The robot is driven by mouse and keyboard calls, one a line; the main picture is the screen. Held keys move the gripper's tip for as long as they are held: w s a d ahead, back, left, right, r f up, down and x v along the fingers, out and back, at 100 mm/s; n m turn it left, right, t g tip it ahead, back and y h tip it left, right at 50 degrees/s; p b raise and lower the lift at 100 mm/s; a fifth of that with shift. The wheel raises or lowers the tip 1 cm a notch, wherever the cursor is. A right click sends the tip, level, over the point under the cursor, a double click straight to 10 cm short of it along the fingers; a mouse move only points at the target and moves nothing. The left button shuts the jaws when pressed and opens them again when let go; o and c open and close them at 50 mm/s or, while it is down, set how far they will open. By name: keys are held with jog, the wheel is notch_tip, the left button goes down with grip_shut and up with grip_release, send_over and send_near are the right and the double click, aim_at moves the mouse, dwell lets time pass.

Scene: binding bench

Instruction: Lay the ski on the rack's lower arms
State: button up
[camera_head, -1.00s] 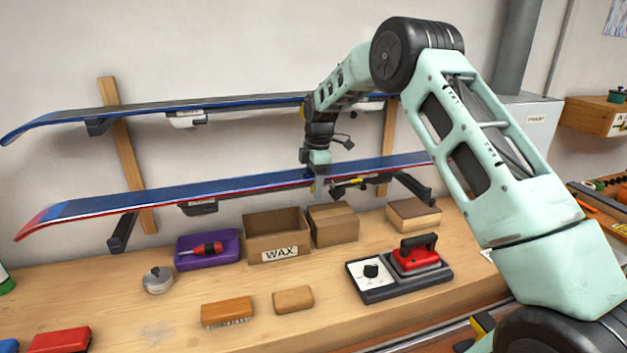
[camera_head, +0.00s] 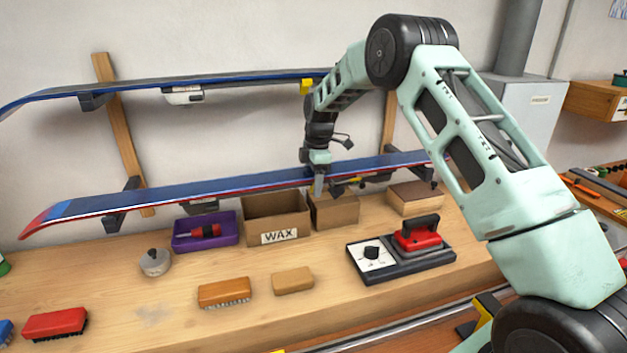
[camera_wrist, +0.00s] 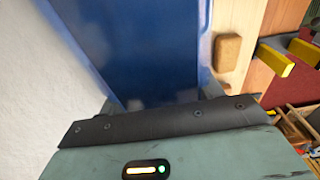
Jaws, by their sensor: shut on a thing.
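The blue ski (camera_head: 215,190) with a red edge lies level, long and nearly parallel to the wall, and crosses the rack's lower arms. The left lower arm (camera_head: 114,221) shows in front of and behind the ski; the right lower arm (camera_head: 428,174) shows near its other end. I cannot tell whether the ski touches them. My gripper (camera_head: 318,185) is shut on the ski right of its middle. The ski's blue top fills the middle of the wrist view (camera_wrist: 155,45); the fingertips are hidden there.
Another blue ski (camera_head: 235,86) lies on the upper arms above. Below are a purple tray (camera_head: 180,243), a WAX box (camera_head: 277,213), an open carton (camera_head: 334,210) and a red iron (camera_head: 417,238). Brushes lie along the bench front.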

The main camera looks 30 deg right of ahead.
jog(key=shift+f, duration=0.2)
dwell(0.5)
